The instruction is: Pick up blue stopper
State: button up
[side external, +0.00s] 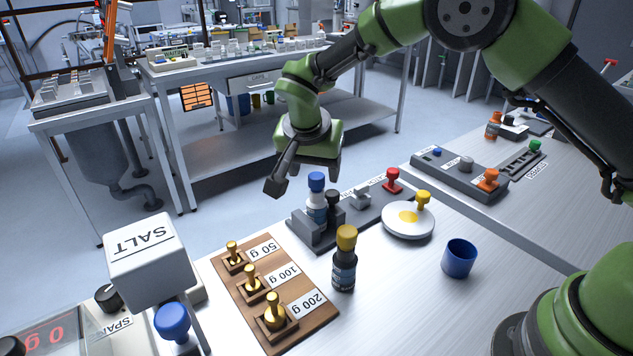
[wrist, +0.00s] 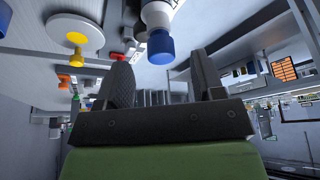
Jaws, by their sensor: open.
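The blue stopper (side external: 316,181) sits on top of a white and dark bottle (side external: 316,208), upright in the grey rack. It also shows in the wrist view, where the blue stopper (wrist: 160,46) is at the top, roughly in line with the gap between my fingers. My gripper (side external: 305,177) is open and empty, close to the stopper in the side view, with one finger reaching down to its left. In the wrist view my gripper (wrist: 165,76) has its two dark fingers spread apart. I cannot tell whether a finger touches the stopper.
The grey rack (side external: 372,212) also holds dark, grey and red stoppers. A round dish (side external: 396,226) with a yellow knob, a yellow-capped bottle (side external: 344,275) and a blue cup (side external: 459,260) stand nearby. A wooden weight tray (side external: 232,288) and SALT hopper (side external: 146,262) are at left.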

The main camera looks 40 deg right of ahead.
aim_at(316, 177)
jog(key=x, duration=0.4)
jog(key=shift+d+f, duration=0.1)
jog(key=shift+f, duration=0.2)
jog(key=shift+c, duration=0.4)
jog(key=c, duration=0.9)
jog(key=shift+r, duration=0.15)
